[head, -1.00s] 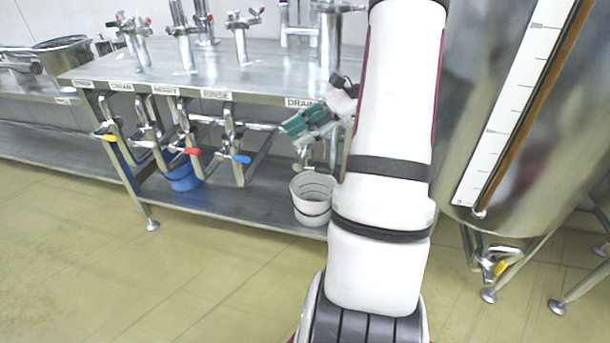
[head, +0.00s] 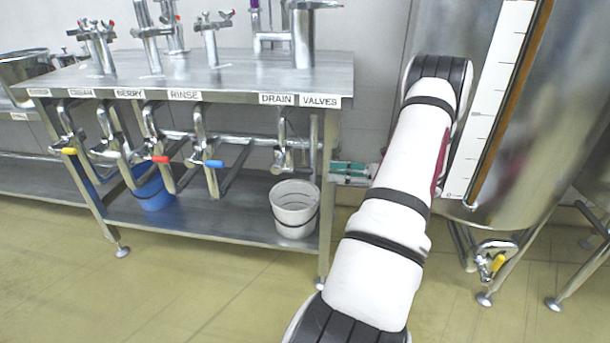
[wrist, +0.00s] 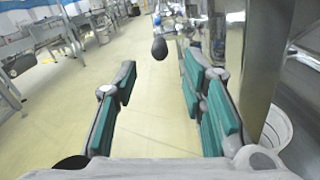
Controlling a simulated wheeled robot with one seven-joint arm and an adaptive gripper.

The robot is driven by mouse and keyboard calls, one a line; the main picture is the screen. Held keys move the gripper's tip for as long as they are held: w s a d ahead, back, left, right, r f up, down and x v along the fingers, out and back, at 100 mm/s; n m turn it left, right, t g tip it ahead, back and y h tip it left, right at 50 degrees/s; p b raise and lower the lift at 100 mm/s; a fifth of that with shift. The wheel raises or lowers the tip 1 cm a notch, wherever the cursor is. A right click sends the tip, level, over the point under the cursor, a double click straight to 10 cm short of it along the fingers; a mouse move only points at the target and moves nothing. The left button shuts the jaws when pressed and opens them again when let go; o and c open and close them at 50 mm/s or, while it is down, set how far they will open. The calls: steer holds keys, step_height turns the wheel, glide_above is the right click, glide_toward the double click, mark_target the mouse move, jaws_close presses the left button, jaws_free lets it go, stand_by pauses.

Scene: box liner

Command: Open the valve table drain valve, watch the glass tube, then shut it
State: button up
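The drain valve (head: 284,155) is a steel valve on the pipe under the table's right end, beneath the label "DRAIN VALVES" (head: 299,100). I cannot make out its handle position. The glass tube (head: 521,70) is a thin amber column beside a white scale on the steel tank at the right. It looks amber over all its visible length. My gripper (head: 352,172) is right of the table's right front leg, apart from the drain valve. In the wrist view my gripper (wrist: 160,92) has its green-padded fingers spread with nothing between them.
A white bucket (head: 294,213) stands on the lower shelf below the drain valve. Yellow, red and blue handled valves hang further left, with a blue bucket (head: 152,190). A yellow-handled valve (head: 497,263) sits under the tank. The floor (head: 190,285) in front is clear.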

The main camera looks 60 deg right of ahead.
mark_target(305, 174)
steer(key=b+x, duration=0.2)
steer(key=x, duration=0.7)
jaws_close()
